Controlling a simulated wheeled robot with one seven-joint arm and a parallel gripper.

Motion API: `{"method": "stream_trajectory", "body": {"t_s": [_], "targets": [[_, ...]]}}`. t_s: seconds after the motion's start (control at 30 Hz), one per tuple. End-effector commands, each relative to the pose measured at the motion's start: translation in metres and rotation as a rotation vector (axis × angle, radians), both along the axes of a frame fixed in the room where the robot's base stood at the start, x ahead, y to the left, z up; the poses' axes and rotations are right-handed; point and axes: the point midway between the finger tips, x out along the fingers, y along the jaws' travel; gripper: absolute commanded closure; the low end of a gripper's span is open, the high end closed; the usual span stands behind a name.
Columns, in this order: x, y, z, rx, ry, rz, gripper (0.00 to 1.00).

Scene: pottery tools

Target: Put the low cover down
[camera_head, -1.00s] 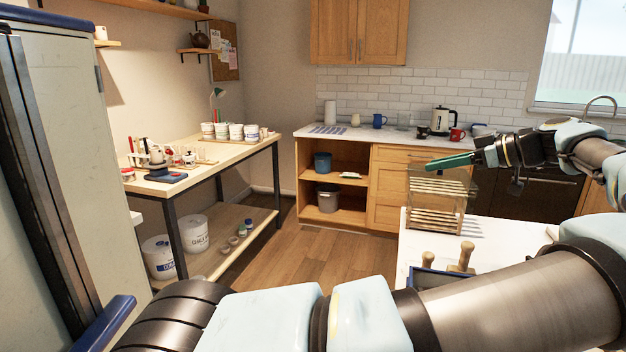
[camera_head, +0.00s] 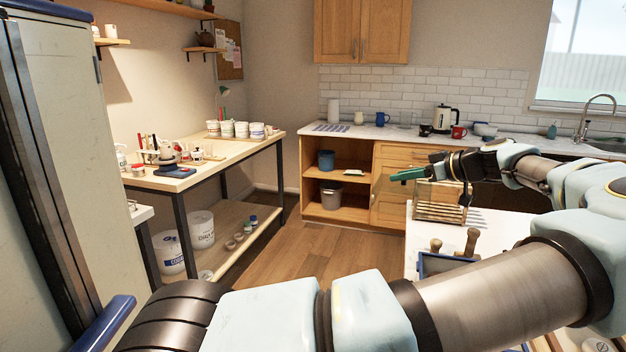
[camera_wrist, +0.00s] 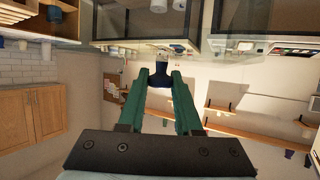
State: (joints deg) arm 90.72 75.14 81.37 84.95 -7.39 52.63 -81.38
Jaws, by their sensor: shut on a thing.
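In the head view the held thing cannot be made out. No other thing stands out as the low cover.
A workbench (camera_head: 215,172) with tubs and a blue scale (camera_head: 174,172) stands at left. A white table (camera_head: 411,232) at right bears a rack (camera_head: 440,207) and wooden-handled tools (camera_head: 471,243). The back counter (camera_head: 350,130) holds mugs and a kettle. The middle floor is clear.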

Motion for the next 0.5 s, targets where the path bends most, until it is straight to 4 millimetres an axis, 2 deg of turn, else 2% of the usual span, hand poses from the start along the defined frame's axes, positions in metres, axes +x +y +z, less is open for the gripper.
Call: {"method": "stream_trajectory", "body": {"t_s": [0.17, 0.3, 0.5], "targets": [[0.041, 0.046, -0.051, 0.004, 0.003, -0.064, 1.0], [0.073, 0.092, -0.102, 0.005, 0.005, -0.143, 1.0], [0.1, 0.158, -0.173, 0.004, 0.005, -0.264, 1.0]]}}
